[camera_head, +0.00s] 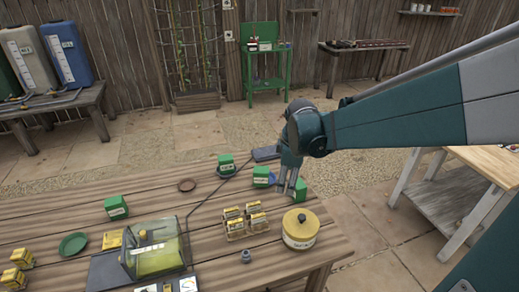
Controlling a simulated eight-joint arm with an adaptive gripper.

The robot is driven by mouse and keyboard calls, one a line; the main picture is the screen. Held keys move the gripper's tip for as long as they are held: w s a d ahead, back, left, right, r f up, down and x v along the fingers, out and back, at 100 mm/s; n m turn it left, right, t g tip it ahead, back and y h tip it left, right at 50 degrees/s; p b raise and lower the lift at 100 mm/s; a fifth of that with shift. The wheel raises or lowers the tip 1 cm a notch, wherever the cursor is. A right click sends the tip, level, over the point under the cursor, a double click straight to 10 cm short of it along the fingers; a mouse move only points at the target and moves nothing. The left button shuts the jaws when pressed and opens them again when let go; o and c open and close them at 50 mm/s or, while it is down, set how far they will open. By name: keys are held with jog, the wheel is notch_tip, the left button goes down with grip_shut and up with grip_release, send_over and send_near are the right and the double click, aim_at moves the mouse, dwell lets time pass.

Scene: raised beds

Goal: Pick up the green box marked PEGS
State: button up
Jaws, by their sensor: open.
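Several green boxes with white labels stand on the slatted wooden table; the labels are too small to read, so I cannot tell which says PEGS. One green box (300,191) is right beside my gripper (287,187), partly hidden by it. A second green box (262,177) is just left of my gripper. A third green box (226,165) is farther back and left, and a fourth green box (116,207) is at the left. My gripper points down, open, with its fingers near the first box; I cannot tell whether they touch it.
A yellow round tin (300,229) and small yellow packs (245,222) stand in front of my gripper. A clear-covered case (155,249), a green dish (73,244) and a brown saucer (186,185) are farther left. A dark flat object (265,153) lies behind. A dark cable crosses the table.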

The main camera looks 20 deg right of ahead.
jog(key=w+d+f+n+g+p, duration=0.1)
jog(key=w+d+f+n+p, duration=0.25)
jog(key=w+d, duration=0.2)
jog(key=n+g+p, duration=0.1)
jog(key=n+p, duration=0.1)
jog(key=n, duration=0.1)
send_over(299, 183)
jog(key=f, duration=0.5)
jog(key=shift+s+a+f, duration=0.2)
jog(key=shift+a, duration=0.15)
jog(key=shift+w+d+f+g, duration=0.1)
jog(key=shift+d+f+g, duration=0.1)
jog(key=shift+f+g, duration=0.15)
jog(key=shift+f, duration=0.1)
jog(key=shift+f, duration=1.2)
jog(key=shift+w+f+b, duration=0.15)
jog(key=shift+f+b, duration=0.2)
jog(key=shift+f, duration=2.25)
